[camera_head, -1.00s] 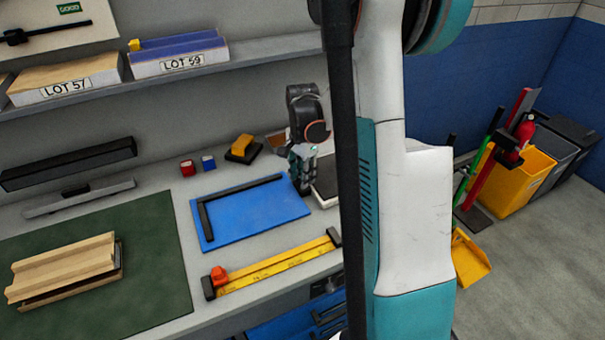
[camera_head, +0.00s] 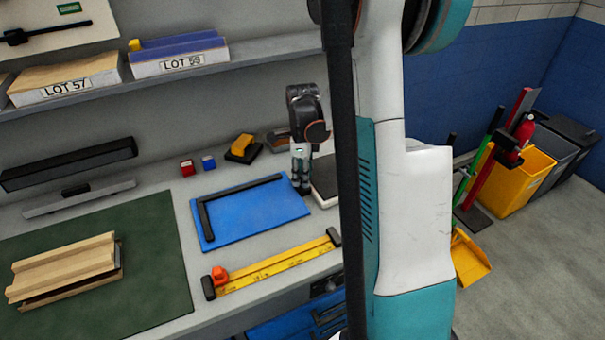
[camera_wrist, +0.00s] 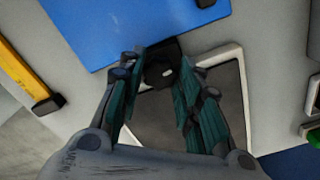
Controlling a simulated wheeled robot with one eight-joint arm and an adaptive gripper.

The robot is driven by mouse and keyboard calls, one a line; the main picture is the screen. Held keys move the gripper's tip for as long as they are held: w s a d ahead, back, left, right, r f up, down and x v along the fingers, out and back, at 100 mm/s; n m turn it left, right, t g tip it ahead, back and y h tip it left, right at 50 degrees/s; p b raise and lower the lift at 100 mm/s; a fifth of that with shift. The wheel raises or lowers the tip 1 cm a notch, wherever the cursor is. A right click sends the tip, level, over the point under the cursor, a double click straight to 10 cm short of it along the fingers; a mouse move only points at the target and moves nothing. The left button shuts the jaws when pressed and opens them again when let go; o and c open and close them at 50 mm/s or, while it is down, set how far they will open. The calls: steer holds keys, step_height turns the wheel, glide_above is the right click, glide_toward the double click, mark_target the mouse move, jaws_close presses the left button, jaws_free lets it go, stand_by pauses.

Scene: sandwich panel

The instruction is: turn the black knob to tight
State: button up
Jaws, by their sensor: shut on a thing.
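The black knob (camera_wrist: 158,74) is round, with a small light mark on its right side, and sits on a dark square base at the corner of a white-framed dark plate. My gripper (camera_wrist: 157,70) points down over it in the wrist view, with one teal finger on each side, shut on the knob. In the head view my gripper (camera_head: 301,186) is low at the right edge of the blue board, and the knob is hidden behind its fingers. I cannot read any tight marking.
The blue board (camera_head: 240,220) with a black L-shaped bar lies just left of my gripper. The white-framed dark plate (camera_head: 324,180) is to the right. A yellow ruler bar (camera_head: 275,268) lies in front. Red (camera_head: 187,168) and blue blocks (camera_head: 208,163) stand behind the board.

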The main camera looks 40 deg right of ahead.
steer(key=shift+m, duration=0.8)
steer(key=o, duration=1.1)
step_height(320, 180, up, 12)
stand_by(0.3)
